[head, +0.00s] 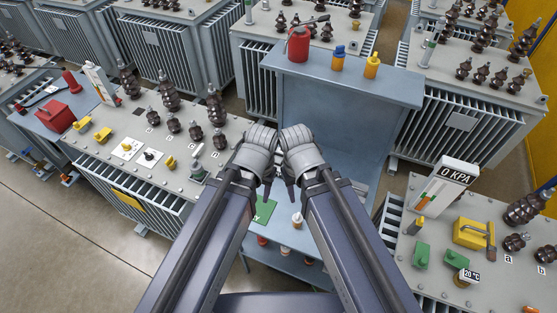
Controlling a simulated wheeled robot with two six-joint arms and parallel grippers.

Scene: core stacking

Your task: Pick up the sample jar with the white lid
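A small jar with a pale, whitish top (297,219) stands on the low blue-grey table in front of me, just right of a green patch (265,211). More small jars stand nearer on that table: one with red on it (262,240), one pale and reddish (284,250), and one partly hidden by my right arm (308,260). Their lid colours are too small to tell surely. My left gripper (266,190) and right gripper (290,193) hang close together above the table, beyond the jars. My wrists hide most of the fingers, so their opening is unclear.
A red can (298,44), a blue-capped yellow bottle (338,60) and another yellow bottle (371,67) stand on the raised shelf (400,88). Large grey transformers flank the table left (110,165) and right (400,260). Open floor (60,240) lies at lower left.

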